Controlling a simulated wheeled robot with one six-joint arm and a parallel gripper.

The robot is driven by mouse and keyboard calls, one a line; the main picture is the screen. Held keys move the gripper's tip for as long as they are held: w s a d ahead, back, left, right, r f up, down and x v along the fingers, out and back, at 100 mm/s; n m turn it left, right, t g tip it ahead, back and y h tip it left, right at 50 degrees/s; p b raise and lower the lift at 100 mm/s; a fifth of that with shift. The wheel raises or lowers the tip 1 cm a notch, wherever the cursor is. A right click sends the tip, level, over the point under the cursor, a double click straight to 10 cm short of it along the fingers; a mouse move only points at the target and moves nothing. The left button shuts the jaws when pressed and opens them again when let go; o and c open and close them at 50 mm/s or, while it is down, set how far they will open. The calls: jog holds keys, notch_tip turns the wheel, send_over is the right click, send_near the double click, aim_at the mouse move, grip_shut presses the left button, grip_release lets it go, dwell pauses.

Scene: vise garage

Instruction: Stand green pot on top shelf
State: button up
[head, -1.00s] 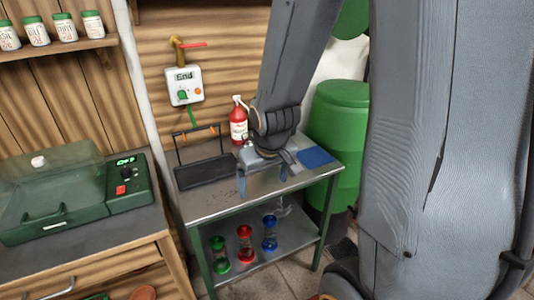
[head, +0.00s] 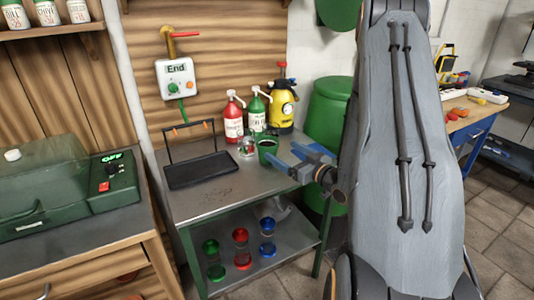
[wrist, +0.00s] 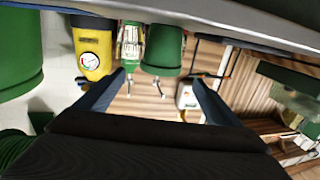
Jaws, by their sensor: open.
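The green pot (head: 268,148) stands upright on the metal top of a cart (head: 225,200), just left of my gripper (head: 289,160). The gripper is low over the right part of the cart top, turned sideways with its blue fingers pointing left towards the pot. It is open and holds nothing. In the wrist view the pot (wrist: 163,50) shows upside down, ahead of the gap between the two fingers (wrist: 156,80). I cannot tell whether the fingers touch it. A wooden wall shelf (head: 55,30) with white, green-lidded jars is at the upper left.
A dark tray (head: 198,170) lies to the left. Hourglass-like items (head: 241,250) stand on the cart's lower shelf.

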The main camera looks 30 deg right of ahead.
aim_at(275, 147)
jog(key=p+x, duration=0.2)
jog(key=x, duration=0.5)
jog(key=shift+w+a, duration=0.15)
jog(key=shift+w, duration=0.15)
jog(key=c, duration=1.3)
jog(key=shift+r, duration=0.1)
